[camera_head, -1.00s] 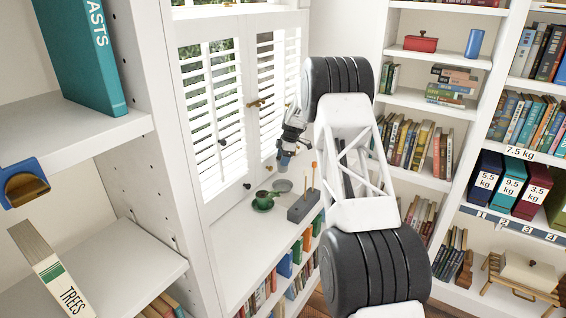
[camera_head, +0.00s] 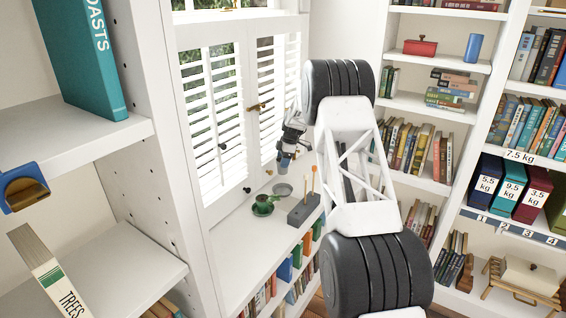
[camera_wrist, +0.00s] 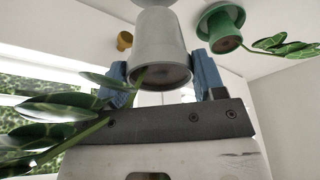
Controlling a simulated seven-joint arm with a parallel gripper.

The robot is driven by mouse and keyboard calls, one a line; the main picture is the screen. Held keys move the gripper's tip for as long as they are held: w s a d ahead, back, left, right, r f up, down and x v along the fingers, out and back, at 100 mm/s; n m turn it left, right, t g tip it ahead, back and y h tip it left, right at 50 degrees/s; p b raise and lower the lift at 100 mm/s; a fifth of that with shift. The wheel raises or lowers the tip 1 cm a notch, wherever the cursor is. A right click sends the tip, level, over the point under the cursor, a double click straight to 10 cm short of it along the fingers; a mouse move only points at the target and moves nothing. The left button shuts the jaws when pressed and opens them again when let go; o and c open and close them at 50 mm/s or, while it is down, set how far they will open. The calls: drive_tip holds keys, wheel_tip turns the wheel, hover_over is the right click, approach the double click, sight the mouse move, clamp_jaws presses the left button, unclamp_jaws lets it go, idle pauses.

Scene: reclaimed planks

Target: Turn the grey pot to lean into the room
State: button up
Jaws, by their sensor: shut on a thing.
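My gripper (camera_wrist: 165,82) is shut on the grey pot (camera_wrist: 160,40), with one blue finger on each side of it. In the wrist view the pot's soil opening faces the camera. Its leafy stem (camera_wrist: 95,130) leans out to the left, on the side where the window shows. A grey saucer (camera_head: 283,189) lies on the white sill top below my gripper in the head view. Part of a grey round shape also shows past the pot's base in the wrist view. In the head view the pot and its plant are not clearly visible at my gripper (camera_head: 285,163).
A green pot (camera_wrist: 222,28) with its own leafy stem stands close by; it shows left of the saucer in the head view (camera_head: 263,205). A grey block (camera_head: 303,210) with upright orange-tipped sticks stands to the right. The shuttered window (camera_head: 215,110) is behind. The sill's front left is clear.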

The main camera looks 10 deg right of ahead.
sight(283, 174)
drive_tip(key=shift+r, duration=0.9)
wheel_tip(283, 174, down, 9)
drive_tip(key=m+t, duration=0.1)
drive_tip(key=m, duration=0.3)
drive_tip(key=shift+f+m, duration=0.1)
drive_tip(key=shift+m, duration=0.3)
drive_tip(key=shift+f, duration=0.2)
drive_tip(key=shift+f, duration=1.25)
drive_tip(key=o, duration=1.3)
drive_tip(key=shift+f, duration=0.1)
drive_tip(key=shift+c, duration=0.2)
